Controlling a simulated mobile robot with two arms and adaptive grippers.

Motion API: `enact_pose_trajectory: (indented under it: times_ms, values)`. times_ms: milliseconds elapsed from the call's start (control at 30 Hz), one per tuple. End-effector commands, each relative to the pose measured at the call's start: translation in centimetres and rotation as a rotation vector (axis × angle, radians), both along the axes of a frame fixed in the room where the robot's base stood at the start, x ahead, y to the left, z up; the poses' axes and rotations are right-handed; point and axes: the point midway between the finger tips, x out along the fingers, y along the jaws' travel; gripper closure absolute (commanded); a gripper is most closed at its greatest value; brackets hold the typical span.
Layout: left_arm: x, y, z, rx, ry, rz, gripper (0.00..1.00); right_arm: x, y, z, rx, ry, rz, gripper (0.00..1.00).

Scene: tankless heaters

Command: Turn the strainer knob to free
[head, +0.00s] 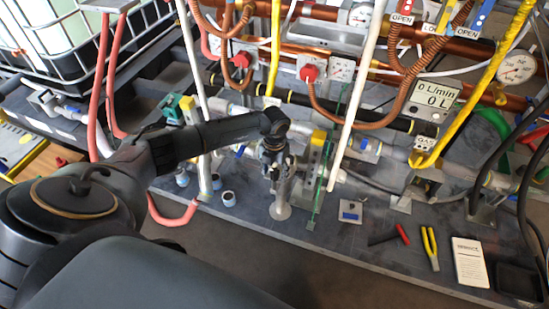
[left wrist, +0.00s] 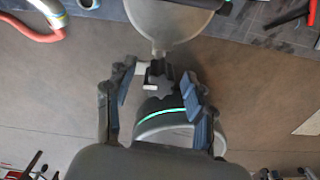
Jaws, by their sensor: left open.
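The strainer knob is a dark, star-shaped knob (left wrist: 160,82) below a pale grey rounded body (left wrist: 168,18) in the left wrist view. Small white tabs or labels sit beside the knob. My left gripper (left wrist: 157,92) is open, with one blue-padded finger on each side of the knob; I cannot tell whether either touches it. In the head view my left gripper (head: 277,160) points down at the bench among the pipes, above a grey round-footed stand (head: 281,211). The knob cannot be made out there, behind the gripper. My right gripper is not in view.
A clear upright panel (head: 322,185) stands just right of the gripper. White hoses (head: 350,110) and copper pipes crowd the space behind. A red-handled tool (head: 402,234), yellow pliers (head: 430,248) and a white booklet (head: 470,262) lie at the bench's front right.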

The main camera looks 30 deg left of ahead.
Motion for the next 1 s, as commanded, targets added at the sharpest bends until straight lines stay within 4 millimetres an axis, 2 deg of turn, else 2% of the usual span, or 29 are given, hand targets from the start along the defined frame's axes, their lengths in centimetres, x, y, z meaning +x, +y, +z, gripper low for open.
enact_pose_trajectory:
  times_ms: [167, 400, 600, 767, 1000]
  values:
    - [0.2, 0.1, 2.1, 0.000, -0.005, 0.001, 0.46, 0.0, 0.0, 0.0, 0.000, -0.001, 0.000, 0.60]
    - [0.2, 0.1, 7.3, 0.000, -0.005, 0.000, 0.46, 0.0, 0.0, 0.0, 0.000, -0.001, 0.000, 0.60]
    - [0.1, 0.1, 10.6, 0.000, -0.002, 0.000, 0.46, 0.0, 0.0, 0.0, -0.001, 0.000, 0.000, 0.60]
    - [0.1, 0.0, 11.8, 0.000, -0.002, 0.000, 0.46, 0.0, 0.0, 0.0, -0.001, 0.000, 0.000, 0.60]
    - [0.0, 0.0, 11.9, 0.000, -0.001, 0.001, 0.46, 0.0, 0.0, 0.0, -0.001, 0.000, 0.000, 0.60]
